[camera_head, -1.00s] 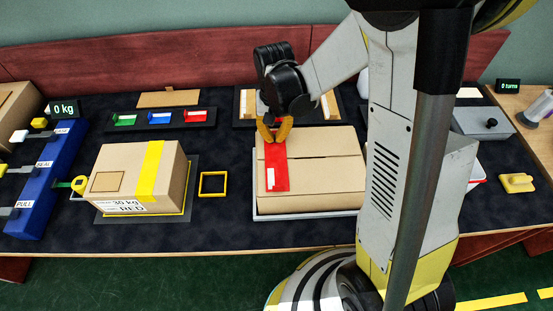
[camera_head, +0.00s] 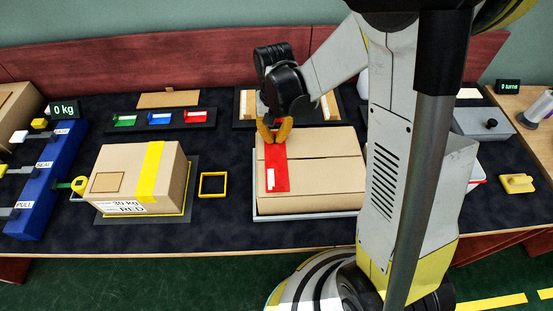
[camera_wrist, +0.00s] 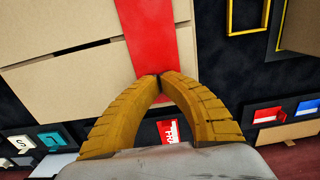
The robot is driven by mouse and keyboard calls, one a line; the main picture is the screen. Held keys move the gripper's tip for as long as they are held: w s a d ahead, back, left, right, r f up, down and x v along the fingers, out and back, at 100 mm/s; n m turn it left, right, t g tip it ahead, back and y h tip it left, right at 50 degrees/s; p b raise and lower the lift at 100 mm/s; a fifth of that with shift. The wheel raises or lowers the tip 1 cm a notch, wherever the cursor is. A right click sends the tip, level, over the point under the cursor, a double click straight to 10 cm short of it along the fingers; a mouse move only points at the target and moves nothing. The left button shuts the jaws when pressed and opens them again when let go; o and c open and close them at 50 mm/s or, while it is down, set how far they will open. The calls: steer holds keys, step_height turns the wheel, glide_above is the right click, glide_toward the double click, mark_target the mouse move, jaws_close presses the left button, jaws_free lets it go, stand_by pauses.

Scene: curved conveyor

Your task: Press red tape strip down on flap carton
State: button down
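The flap carton (camera_head: 325,172) lies in a shallow light tray (camera_head: 256,217) right of centre. It also shows in the wrist view (camera_wrist: 75,75). The red tape strip (camera_head: 276,174) lies across its left part, over the flap seam, with a white patch near its front end. The strip also shows in the wrist view (camera_wrist: 152,38). My gripper (camera_head: 274,141) is at the strip's back end, fingers pointing down. In the wrist view its two yellow fingertips (camera_wrist: 160,76) meet over the red strip, with nothing seen between them. I cannot tell whether they touch the strip.
A carton with yellow tape (camera_head: 133,178) stands at left beside a yellow square frame (camera_head: 212,184). A rack with green, blue and red pieces (camera_head: 160,118) lies behind. A blue lever panel (camera_head: 48,180) is far left. A yellow-handled block (camera_head: 517,183) sits far right.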

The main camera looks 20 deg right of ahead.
stand_by(0.6)
step_height(320, 180, up, 6)
steer(key=p, duration=0.4)
